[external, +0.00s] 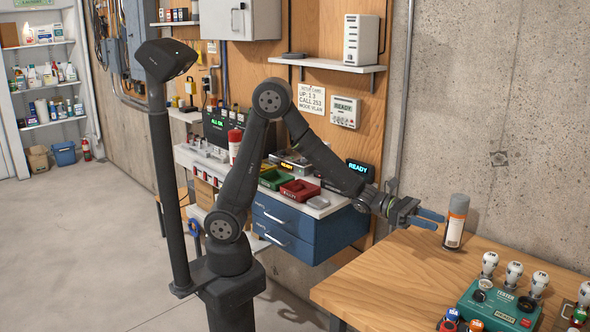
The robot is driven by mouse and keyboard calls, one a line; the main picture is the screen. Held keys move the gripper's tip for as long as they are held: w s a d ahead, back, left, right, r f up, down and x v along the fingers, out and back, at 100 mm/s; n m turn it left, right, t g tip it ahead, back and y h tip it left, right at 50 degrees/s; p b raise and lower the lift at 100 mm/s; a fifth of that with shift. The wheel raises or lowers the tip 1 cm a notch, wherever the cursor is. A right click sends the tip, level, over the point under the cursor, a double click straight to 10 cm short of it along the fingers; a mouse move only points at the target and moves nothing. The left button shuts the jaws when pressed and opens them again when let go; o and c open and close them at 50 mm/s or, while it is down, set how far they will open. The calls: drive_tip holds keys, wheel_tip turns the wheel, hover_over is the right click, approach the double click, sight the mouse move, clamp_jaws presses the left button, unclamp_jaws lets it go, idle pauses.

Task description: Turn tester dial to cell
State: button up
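The tester (497,312) is a teal box with a light label on its top, standing on the wooden bench at the lower right. Dark round parts show on its top; which one is the dial, and where it points, is too small to tell. My gripper (440,220) has two blue fingers with a gap between them.
White bulbs (513,272) stand behind the tester. Small orange and blue items (452,318) lie at its left. The wooden bench (385,285) is clear on its left side.

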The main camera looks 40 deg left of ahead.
drive_tip(key=s+a+f+m+g+y, duration=0.3)
drive_tip(key=s+f+m+g+y, duration=0.2)
drive_tip(key=s+f+m+y, duration=0.4)
drive_tip(key=w+a+f+m+t+y, duration=0.3)
drive_tip(key=a+f+m+t+y, duration=0.1)
drive_tip(key=a+t, duration=0.1)
drive_tip(key=shift+w+a, duration=0.4)
drive_tip(key=shift+a, duration=0.25)
idle(0.7)
drive_tip(key=shift+f, duration=0.1)
idle(0.4)
